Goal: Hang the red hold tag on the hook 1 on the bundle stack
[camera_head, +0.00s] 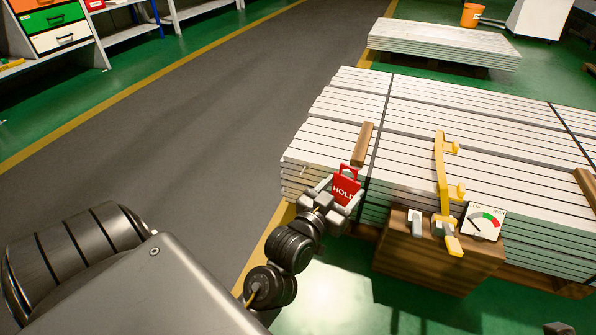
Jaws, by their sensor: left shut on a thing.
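The red hold tag (346,189), with white "HOLD" lettering, is in my left gripper (340,196). The gripper is shut on its lower part and holds it at the near left end of the bundle stack (330,120). The stack is made of long white profiles tied with dark straps. I cannot tell whether the tag touches the stack. I cannot make out a labelled hook 1; the gripper and tag hide part of the stack's end.
A wooden strip (362,145) lies on the stack behind the tag. A yellow tool (440,165) and a low-high gauge (483,221) are to the right, by a wooden box (430,258). Another stack (440,42) lies behind. The grey aisle (190,130) on the left is clear.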

